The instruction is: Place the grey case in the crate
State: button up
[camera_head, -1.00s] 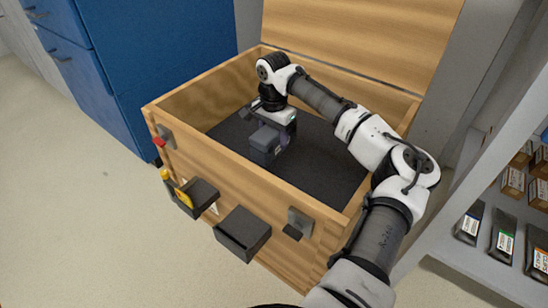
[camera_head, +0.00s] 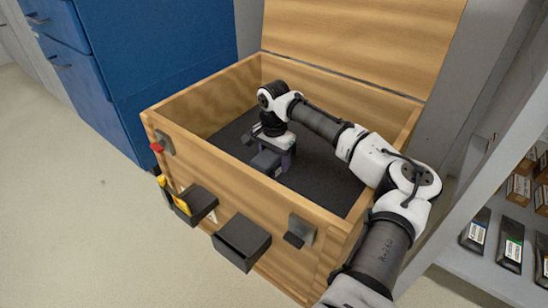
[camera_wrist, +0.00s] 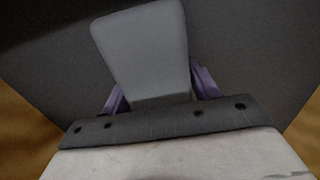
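The grey case (camera_head: 266,161) is inside the open wooden crate (camera_head: 240,172), low over its dark floor and close to the front wall. My gripper (camera_head: 277,158) reaches down into the crate with the case at its fingers. In the wrist view the case (camera_wrist: 146,50) lies between the two purple fingers of my gripper (camera_wrist: 160,92), which sit against its sides. The front wall hides the case's lower part in the head view, so I cannot tell whether it touches the floor.
The crate's lid (camera_head: 365,40) stands open at the back. A blue cabinet (camera_head: 150,60) is at the left, and a shelf (camera_head: 500,265) with several boxes at the right. Small dark bins (camera_head: 242,241) hang on the crate's front. The crate floor around the case is clear.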

jog(key=shift+o, duration=1.2)
notch_tip(320, 180, up, 12)
jog(key=p, duration=0.5)
jog(key=shift+r+p, duration=0.15)
jog(key=shift+p, duration=0.25)
